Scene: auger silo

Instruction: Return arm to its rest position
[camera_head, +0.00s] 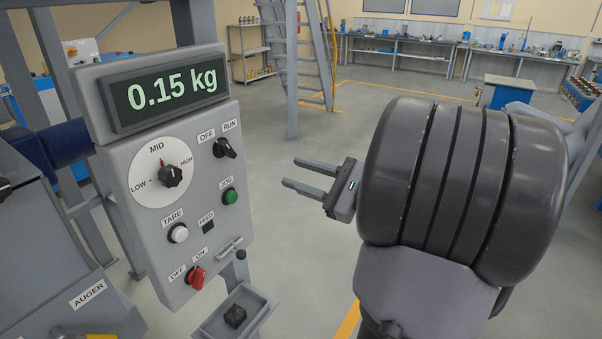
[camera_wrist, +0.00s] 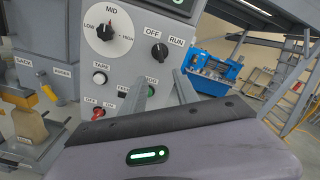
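My gripper (camera_head: 290,173) is open and empty, with its two fingers apart. It hangs in free air to the right of the grey control panel (camera_head: 222,215), pointing at it without touching. The panel's display (camera_head: 170,92) reads 0.15 kg. The speed dial (camera_head: 172,176) points near MID. A black OFF/RUN knob (camera_head: 225,148), green JOG button (camera_head: 228,196), white TARE button (camera_head: 178,233) and red OFF/ON switch (camera_head: 195,278) are uncovered. In the wrist view my fingers (camera_wrist: 164,88) overlap the panel's lower right, partly hiding the JOG button.
A small tray (camera_head: 237,315) holding a dark lump sits below the panel. The auger housing (camera_head: 75,300) stands at left. A tan sack (camera_wrist: 30,123) shows in the wrist view. A stair ladder (camera_head: 300,50) and workbenches (camera_head: 420,50) stand behind. Open floor lies between.

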